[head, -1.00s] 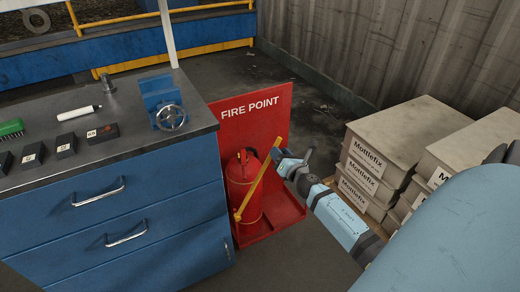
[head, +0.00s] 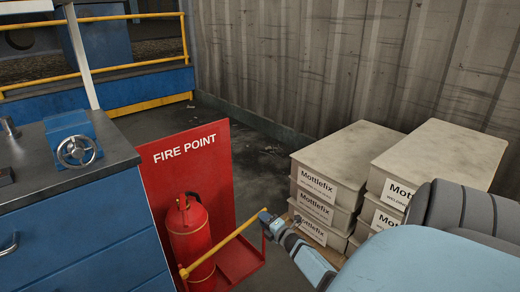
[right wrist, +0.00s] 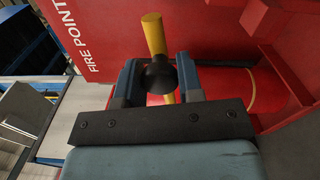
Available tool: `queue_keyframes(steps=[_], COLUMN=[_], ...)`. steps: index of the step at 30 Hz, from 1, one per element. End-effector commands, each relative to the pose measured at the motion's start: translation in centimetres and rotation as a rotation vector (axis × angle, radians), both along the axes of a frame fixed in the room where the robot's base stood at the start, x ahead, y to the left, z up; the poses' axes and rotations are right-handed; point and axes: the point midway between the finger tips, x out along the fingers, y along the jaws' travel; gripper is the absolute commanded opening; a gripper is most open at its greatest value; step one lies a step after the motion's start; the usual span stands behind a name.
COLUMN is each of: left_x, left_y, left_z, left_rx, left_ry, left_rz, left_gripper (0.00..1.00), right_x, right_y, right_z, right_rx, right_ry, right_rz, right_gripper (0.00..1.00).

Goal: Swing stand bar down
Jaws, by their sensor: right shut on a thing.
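The yellow stand bar (head: 222,246) slants across the front of the red fire point stand (head: 160,190). Its lower left end is at a pivot and its other end rises to the right. My right gripper (head: 266,218) is at the bar's upper right end. In the right wrist view the fingers (right wrist: 158,80) are shut on a black knob (right wrist: 158,75) at the yellow bar (right wrist: 153,35). A red fire extinguisher (head: 188,235) stands upright behind the bar. My left gripper is not in view.
A blue workbench (head: 75,225) with a vise (head: 75,140) stands at the left. Stacked Mottlefix boxes (head: 335,165) stand to the right, close to my right arm. A corrugated wall (head: 350,60) closes the back. Some floor is clear behind the stand.

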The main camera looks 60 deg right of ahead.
Motion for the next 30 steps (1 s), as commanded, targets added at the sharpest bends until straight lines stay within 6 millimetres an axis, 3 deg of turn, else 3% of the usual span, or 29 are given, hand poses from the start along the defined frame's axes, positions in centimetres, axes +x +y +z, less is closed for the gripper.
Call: queue_keyframes(steps=[3,10,27,28,30], left_x=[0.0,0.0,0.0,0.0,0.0], left_y=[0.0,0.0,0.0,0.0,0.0], left_z=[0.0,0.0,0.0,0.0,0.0], left_rx=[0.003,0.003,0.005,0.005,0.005], left_ry=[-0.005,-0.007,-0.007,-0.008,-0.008], left_rz=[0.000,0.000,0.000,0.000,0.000], left_gripper=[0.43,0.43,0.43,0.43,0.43], right_x=[0.0,-0.1,-0.1,-0.1,-0.1], right_y=[-0.3,-0.4,-0.3,-0.3,-0.4], right_z=[-2.2,-4.6,-5.5,-5.5,-5.5], right_rx=[0.062,0.133,0.156,0.156,0.156], right_ry=[-0.013,-0.032,-0.037,-0.037,-0.037], right_rz=[0.000,0.001,0.005,0.005,0.004], right_gripper=[0.00,0.00,0.00,0.41,0.57])
